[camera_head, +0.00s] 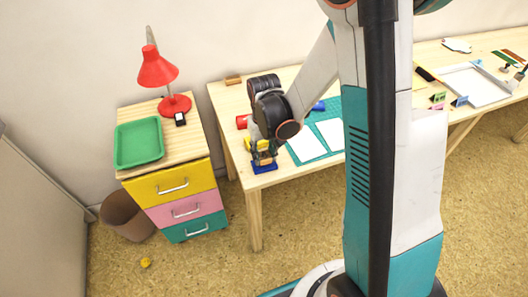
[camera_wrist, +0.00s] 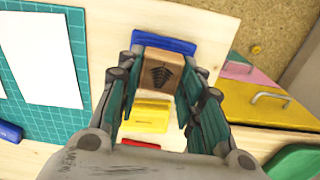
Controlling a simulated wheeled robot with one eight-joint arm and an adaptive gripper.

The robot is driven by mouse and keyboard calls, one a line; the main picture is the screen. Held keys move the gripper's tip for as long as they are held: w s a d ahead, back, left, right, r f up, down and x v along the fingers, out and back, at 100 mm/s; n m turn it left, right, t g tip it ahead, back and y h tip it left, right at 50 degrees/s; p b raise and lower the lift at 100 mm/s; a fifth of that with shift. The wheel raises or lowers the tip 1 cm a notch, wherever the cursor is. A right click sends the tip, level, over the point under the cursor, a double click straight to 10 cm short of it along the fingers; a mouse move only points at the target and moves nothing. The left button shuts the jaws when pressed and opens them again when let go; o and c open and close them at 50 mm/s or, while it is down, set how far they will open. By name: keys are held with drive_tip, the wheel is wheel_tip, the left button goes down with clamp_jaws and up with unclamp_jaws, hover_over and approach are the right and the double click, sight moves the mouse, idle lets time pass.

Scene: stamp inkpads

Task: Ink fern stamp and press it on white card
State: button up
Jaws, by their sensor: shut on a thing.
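My gripper (camera_wrist: 166,68) is shut on a wooden block stamp (camera_wrist: 162,80) with a dark fern mark on the face towards the wrist camera. The stamp is over the blue inkpad (camera_wrist: 164,42), which also shows in the head view (camera_head: 264,168); I cannot tell whether they touch. The yellow inkpad (camera_wrist: 147,115) and the red inkpad (camera_wrist: 140,143) lie in a row with it, nearer the wrist camera. A white card (camera_wrist: 45,55) lies on the teal cutting mat (camera_wrist: 78,40). In the head view two white cards (camera_head: 306,146) (camera_head: 331,133) show on the mat.
A blue object (camera_wrist: 10,131) lies by the mat. A small wooden block (camera_head: 233,80) stands at the table's back. Left of the table, a drawer unit (camera_head: 178,187) bears a green tray (camera_head: 138,143) and a red lamp (camera_head: 157,68). My arm hides part of the table.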

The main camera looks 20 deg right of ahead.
sight(264, 154)
drive_tip(key=shift+f+b, duration=0.55)
drive_tip(key=shift+b, duration=0.05)
idle(1.8)
drive_tip(key=shift+r, duration=0.1)
drive_tip(key=shift+r+p, duration=0.35)
drive_tip(key=shift+r, duration=0.15)
drive_tip(key=shift+r, duration=0.1)
idle(0.3)
drive_tip(key=shift+r+p, duration=1.95)
drive_tip(key=shift+r, duration=0.75)
drive_tip(key=shift+o, duration=0.5)
drive_tip(key=shift+c, duration=0.5)
